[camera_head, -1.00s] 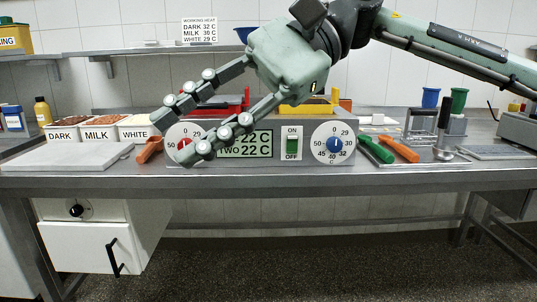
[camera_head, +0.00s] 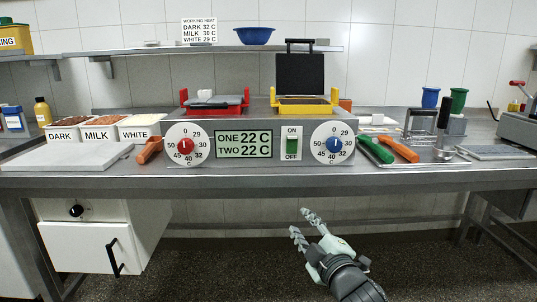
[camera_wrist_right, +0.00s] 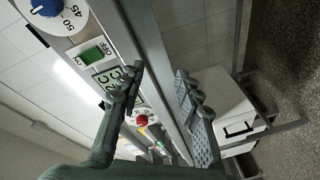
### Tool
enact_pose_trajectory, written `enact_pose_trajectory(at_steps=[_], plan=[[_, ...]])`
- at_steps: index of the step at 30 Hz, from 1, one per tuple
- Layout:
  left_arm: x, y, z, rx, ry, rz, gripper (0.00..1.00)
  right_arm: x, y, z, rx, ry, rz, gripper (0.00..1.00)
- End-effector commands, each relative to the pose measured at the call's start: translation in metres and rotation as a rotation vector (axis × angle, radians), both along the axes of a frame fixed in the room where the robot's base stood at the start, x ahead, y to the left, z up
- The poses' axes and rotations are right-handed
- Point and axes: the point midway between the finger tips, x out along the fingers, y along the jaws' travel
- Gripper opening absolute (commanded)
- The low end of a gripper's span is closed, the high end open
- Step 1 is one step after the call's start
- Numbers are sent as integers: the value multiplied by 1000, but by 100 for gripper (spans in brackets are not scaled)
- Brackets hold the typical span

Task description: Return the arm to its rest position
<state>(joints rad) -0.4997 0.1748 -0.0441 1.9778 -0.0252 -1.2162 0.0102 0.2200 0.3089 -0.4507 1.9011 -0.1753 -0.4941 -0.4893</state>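My right gripper (camera_head: 301,223) hangs low in front of the table, below its front edge, in the head view. Its two fingers are spread apart with nothing between them. In the right wrist view my right gripper (camera_wrist_right: 160,95) also shows open and empty, with the control panel and the white cabinet beyond its fingers. My left gripper is in neither view.
The table (camera_head: 230,178) carries a control unit with a red dial (camera_head: 186,146), a blue dial (camera_head: 334,145) and a green switch (camera_head: 292,146). A white cabinet (camera_head: 82,248) stands below left. The floor around my right gripper is clear.

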Motion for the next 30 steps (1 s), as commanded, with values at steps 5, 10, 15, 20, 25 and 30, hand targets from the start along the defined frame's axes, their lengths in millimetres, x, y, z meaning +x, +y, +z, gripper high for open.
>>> enact_pose_trajectory(at_steps=[5,10,15,20,25,30], plan=[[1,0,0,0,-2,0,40,-46,-58,-123,165,362,-195,34],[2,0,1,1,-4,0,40,-118,-106,-221,293,661,-398,34],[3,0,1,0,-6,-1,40,-211,-147,-300,393,931,-618,34],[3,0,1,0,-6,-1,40,-291,-173,-343,454,1113,-797,34],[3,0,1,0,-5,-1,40,-337,-186,-360,480,1208,-902,34],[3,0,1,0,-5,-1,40,-345,-188,-363,485,1223,-922,34]])
